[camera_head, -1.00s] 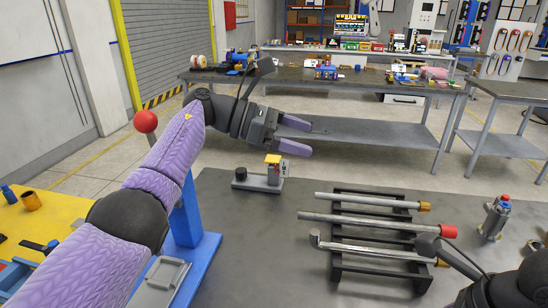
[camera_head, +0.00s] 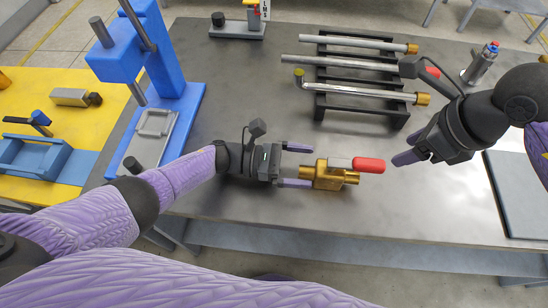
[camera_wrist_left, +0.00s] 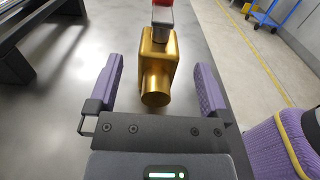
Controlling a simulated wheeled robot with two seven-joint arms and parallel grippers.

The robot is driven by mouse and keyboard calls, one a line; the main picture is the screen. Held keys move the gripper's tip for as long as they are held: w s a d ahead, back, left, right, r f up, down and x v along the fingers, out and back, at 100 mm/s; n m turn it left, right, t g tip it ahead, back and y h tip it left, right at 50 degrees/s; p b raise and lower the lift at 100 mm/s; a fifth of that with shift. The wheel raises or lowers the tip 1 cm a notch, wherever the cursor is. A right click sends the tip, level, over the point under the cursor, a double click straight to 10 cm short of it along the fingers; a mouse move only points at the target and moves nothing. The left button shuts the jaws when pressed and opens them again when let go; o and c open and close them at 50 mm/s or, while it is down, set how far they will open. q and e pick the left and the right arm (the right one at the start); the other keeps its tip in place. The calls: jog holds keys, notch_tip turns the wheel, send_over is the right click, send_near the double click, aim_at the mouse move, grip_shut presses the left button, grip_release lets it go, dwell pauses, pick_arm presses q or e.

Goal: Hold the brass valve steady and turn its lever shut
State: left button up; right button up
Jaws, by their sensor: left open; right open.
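The brass valve (camera_head: 328,181) lies on the grey table near its front edge. Its lever has a red grip (camera_head: 368,165) and points right, along the valve body. My left gripper (camera_head: 298,165) is open, with its fingers pointing right towards the valve's left end. In the left wrist view the brass valve (camera_wrist_left: 157,75) lies ahead, with its round end between the open fingertips (camera_wrist_left: 158,80) and a gap on both sides. Most of the red grip is cut off at the top there. My right gripper (camera_head: 402,158) is open and empty, to the right of the red grip and apart from it.
A black rack (camera_head: 314,104) with several metal bars stands behind the valve. A blue press (camera_head: 180,105) stands at the left, beside a yellow mat (camera_head: 75,118). A grey plate (camera_head: 520,190) lies at the right. The table around the valve is clear.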

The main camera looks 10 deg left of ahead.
pick_arm(q)
jog(key=shift+w+d, duration=0.1)
jog(key=shift+d, duration=1)
grip_shut()
dwell(0.5)
